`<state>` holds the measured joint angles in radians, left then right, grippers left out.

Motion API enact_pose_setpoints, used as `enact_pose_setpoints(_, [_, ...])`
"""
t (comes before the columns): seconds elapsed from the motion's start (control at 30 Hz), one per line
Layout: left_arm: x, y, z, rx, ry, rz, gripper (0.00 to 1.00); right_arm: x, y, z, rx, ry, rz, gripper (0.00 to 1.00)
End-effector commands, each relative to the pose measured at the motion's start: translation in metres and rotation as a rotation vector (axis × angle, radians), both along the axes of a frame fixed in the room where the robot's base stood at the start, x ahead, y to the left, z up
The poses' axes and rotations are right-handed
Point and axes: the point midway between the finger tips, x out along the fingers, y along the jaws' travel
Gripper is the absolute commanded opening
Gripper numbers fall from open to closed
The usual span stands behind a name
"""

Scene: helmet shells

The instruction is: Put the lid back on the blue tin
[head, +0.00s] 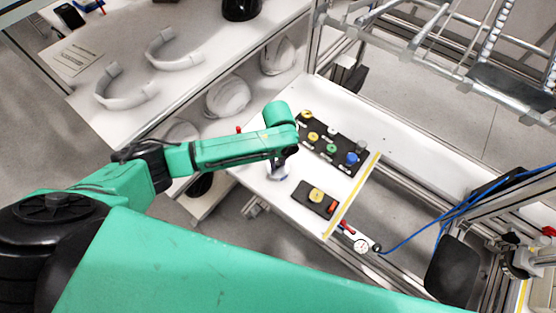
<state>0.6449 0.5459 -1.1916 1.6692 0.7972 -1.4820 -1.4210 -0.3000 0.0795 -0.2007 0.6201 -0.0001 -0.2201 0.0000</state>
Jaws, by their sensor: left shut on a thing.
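My left gripper (278,171) hangs below the green wrist at the centre, over the near left part of the white table. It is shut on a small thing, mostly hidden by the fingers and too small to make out. I cannot tell whether it is the lid. A bluish patch shows at the fingertips. A small blue object (352,159) sits at the right end of the long black board; I cannot tell whether it is the blue tin. No separate lid can be made out. My right gripper is not in view.
The long black board (323,156) carries several coloured round parts. A smaller black board (304,200) with a yellow and a red part lies nearer. Yellow tape (357,190) crosses the white table. White helmet shells (228,97) fill a shelf behind. A gauge (361,246) sits past the table edge.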

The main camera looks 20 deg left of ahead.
Motion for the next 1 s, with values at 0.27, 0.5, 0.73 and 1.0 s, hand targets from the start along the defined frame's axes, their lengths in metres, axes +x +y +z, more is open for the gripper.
enact_pose_setpoints(0.27, [-0.0002, -0.0003, -0.0001, -0.001, 0.001, 0.000, 0.58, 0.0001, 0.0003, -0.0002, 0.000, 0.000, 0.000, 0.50])
enact_pose_setpoints(0.5, [-0.0001, -0.0003, -0.0001, -0.001, 0.001, 0.000, 0.63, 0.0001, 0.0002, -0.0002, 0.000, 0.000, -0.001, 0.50])
enact_pose_setpoints(0.73, [-0.0002, -0.0003, -0.0001, -0.001, 0.001, 0.000, 0.93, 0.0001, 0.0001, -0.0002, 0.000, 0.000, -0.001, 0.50])
enact_pose_setpoints(1.0, [-0.0001, -0.0002, 0.0062, -0.001, 0.000, 0.000, 0.93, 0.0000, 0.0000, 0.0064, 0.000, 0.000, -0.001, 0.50])
